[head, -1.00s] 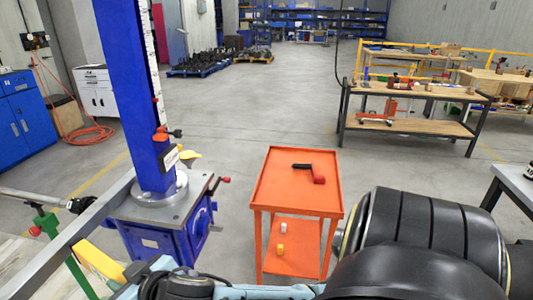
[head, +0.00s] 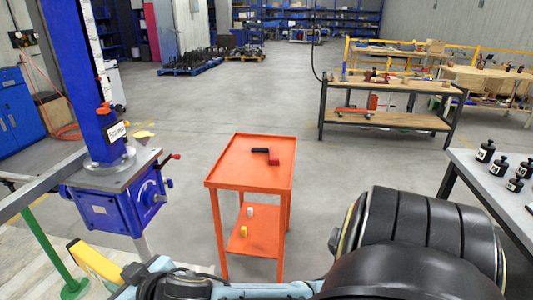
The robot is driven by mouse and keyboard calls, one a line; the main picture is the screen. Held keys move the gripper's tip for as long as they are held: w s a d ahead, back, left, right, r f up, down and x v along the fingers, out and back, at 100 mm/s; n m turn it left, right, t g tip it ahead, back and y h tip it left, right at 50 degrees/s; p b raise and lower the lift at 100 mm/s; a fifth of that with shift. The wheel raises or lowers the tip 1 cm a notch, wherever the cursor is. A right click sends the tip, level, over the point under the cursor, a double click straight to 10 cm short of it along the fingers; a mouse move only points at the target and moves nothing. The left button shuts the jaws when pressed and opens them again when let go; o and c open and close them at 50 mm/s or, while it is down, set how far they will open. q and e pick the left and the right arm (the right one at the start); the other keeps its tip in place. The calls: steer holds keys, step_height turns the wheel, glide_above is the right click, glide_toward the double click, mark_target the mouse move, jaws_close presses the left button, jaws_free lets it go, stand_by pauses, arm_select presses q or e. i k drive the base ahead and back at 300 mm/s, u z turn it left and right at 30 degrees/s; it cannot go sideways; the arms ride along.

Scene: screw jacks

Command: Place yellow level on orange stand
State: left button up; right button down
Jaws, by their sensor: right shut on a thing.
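The yellow level (head: 97,263) is at the lower left of the head view, a yellow bar tilted down to the right. My right gripper (head: 130,273) is shut on its near end and holds it up, apart from the stand. The orange stand (head: 225,168) is a two-tier cart near the middle, to the right of the level and farther off. A black and red tool (head: 272,156) lies on its top. My left gripper is not in view.
A blue screw jack (head: 115,210) with a tall column stands left of the stand. A grey table (head: 480,180) with several black weights is at right. A workbench (head: 400,85) stands at the back right. The stand's lower shelf (head: 262,240) holds small white and yellow pieces. Open floor lies behind.

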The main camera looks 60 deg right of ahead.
mark_target(286, 155)
steer(key=k, duration=0.9)
steer(key=z, duration=2.45)
steer(key=i, duration=4.65)
steer(key=u, duration=3.35)
